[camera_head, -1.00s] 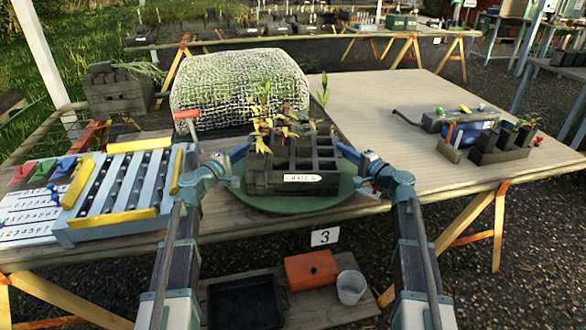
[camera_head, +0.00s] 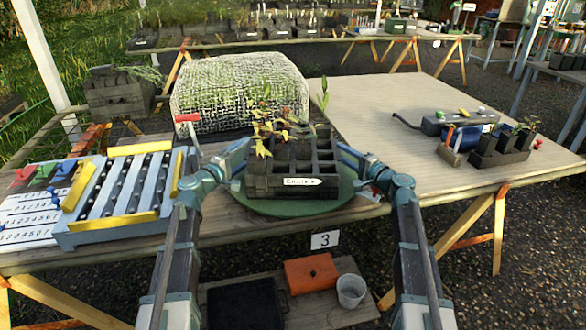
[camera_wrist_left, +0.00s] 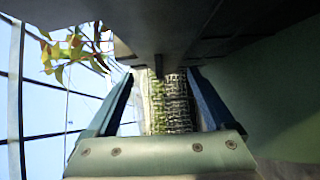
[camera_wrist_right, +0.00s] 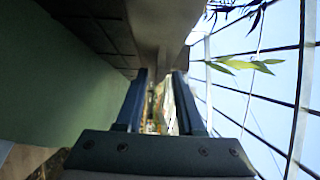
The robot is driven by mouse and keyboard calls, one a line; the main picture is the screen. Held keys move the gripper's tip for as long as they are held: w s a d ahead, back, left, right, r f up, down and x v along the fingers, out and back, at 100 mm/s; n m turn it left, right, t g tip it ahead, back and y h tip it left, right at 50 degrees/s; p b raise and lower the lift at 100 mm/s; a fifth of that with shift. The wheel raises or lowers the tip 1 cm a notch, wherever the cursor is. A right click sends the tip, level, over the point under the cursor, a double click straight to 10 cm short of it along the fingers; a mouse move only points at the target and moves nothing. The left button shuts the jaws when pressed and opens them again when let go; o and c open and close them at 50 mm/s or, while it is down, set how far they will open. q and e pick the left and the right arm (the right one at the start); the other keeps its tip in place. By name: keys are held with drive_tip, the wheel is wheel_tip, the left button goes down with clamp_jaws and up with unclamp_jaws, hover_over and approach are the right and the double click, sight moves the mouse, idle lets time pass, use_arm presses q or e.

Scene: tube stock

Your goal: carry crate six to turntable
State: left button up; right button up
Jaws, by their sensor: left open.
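The dark crate (camera_head: 262,187), with a white label (camera_head: 302,182) too small to read surely, sits upright on the green turntable (camera_head: 335,200). Leafy seedlings (camera_head: 265,130) stand in its left cells; right cells look empty. My left gripper (camera_head: 243,152) is at the crate's left side; in the left wrist view its fingers (camera_wrist_left: 160,85) are apart, just below a dark protruding part of the crate (camera_wrist_left: 155,35). My right gripper (camera_head: 345,155) is at the right side; its fingers (camera_wrist_right: 160,85) also show a gap, close under a similar part (camera_wrist_right: 158,30).
A blue-grey rack with yellow bars (camera_head: 120,195) stands left, beside a numbered board (camera_head: 25,215). A mesh-covered mound (camera_head: 240,90) is behind the crate. A dark planter (camera_head: 500,148) and a grey device (camera_head: 450,122) stand right. The table between (camera_head: 400,100) is clear.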

use_arm(q)
drive_tip(key=v, duration=0.7)
drive_tip(key=shift+s+a, duration=0.15)
drive_tip(key=shift+s, duration=0.05)
use_arm(e)
drive_tip(key=o, duration=0.8)
use_arm(q)
drive_tip(key=shift+r, duration=0.1)
use_arm(e)
drive_tip(key=shift+r, duration=0.1)
use_arm(q)
wheel_tip(320, 180, up, 31)
drive_tip(key=p, duration=3.1)
drive_tip(key=shift+s+a, duration=0.15)
drive_tip(key=shift+a, duration=0.3)
use_arm(e)
wheel_tip(320, 180, up, 31)
drive_tip(key=shift+s+a, duration=0.15)
drive_tip(key=shift+a, duration=0.3)
